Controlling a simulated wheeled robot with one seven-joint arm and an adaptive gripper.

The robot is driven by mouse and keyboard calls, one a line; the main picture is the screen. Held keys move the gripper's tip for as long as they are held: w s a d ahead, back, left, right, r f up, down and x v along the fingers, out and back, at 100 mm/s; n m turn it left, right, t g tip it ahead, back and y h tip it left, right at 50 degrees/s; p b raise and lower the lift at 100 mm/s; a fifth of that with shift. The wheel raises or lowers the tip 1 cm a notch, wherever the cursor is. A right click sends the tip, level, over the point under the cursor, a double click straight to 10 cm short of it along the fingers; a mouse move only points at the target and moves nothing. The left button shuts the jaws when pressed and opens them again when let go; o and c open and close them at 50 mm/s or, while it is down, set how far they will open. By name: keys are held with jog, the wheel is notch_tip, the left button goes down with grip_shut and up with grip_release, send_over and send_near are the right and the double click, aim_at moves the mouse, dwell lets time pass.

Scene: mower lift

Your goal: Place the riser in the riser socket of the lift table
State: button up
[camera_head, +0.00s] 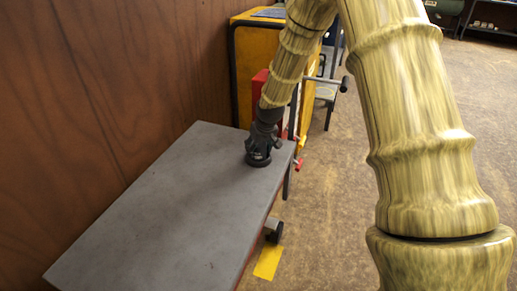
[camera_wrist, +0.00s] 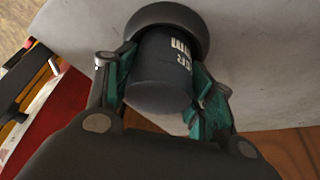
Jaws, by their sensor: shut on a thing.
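The riser (camera_wrist: 162,75) is a black cylinder with white lettering, held between the green-padded fingers of my gripper (camera_wrist: 160,88) in the wrist view. A wider black round disc (camera_wrist: 172,18) surrounds its far end; I cannot tell whether this is the riser's own base or the socket. In the head view my gripper (camera_head: 262,143) is over the far end of the grey lift table (camera_head: 170,195), close to its right edge. The riser (camera_head: 258,159) is at the table top there, touching or just above it. No separate socket opening is visible.
A wooden wall (camera_head: 90,90) runs along the table's left side. A yellow cabinet (camera_head: 244,75), a red part (camera_head: 259,84) and a handle bar (camera_head: 325,82) stand past the far end. A wheel (camera_head: 273,231) and yellow floor mark (camera_head: 268,263) are at right. The table's near part is clear.

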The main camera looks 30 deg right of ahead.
dwell(0.3)
jog(key=o, duration=1.2)
jog(key=p+v, duration=0.1)
jog(key=v, duration=1.1)
jog(key=shift+p, duration=0.4)
